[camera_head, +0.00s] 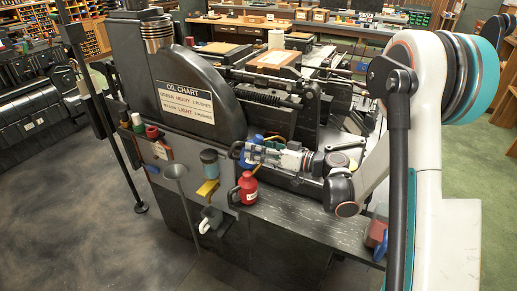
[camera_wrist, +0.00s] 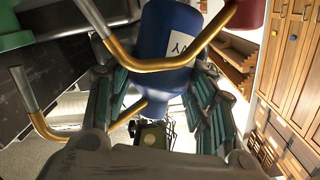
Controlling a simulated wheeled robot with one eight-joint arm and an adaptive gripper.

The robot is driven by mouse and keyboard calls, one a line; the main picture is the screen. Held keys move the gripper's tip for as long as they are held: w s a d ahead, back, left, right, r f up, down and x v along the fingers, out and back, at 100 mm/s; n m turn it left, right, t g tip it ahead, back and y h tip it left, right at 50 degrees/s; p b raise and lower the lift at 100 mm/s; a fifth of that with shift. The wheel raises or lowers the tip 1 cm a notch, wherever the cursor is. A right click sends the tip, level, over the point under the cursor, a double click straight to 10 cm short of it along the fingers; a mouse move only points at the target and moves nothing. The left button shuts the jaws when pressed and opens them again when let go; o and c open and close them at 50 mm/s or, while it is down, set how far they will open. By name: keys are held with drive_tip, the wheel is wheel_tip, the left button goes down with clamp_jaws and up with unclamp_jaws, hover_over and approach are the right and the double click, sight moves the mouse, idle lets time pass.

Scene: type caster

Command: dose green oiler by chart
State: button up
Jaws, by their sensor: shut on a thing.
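My gripper (camera_head: 246,151) reaches left over the machine's front ledge. In the wrist view its fingers (camera_wrist: 158,92) are shut around a blue oiler bottle (camera_wrist: 165,35) with a white label ending in "VY". Part of a blue oiler (camera_head: 258,138) shows behind the gripper in the head view. Brass spouts with silver tips cross in front of the bottle. A green body (camera_wrist: 14,38) is partly in view at the wrist view's left edge. A red oiler (camera_head: 248,188) stands on the ledge just below the gripper. The oil chart (camera_head: 187,103) has a "green heavy" line; its push count is hard to read.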

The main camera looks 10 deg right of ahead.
drive_tip(key=shift+s+f, duration=0.1)
drive_tip(key=shift+f, duration=0.85)
idle(0.6)
drive_tip(key=shift+r, duration=0.2)
drive_tip(key=shift+d+r+p, duration=0.1)
drive_tip(key=shift+r+p, duration=0.35)
drive_tip(key=shift+r, duration=0.45)
drive_tip(key=shift+f, duration=0.2)
idle(0.3)
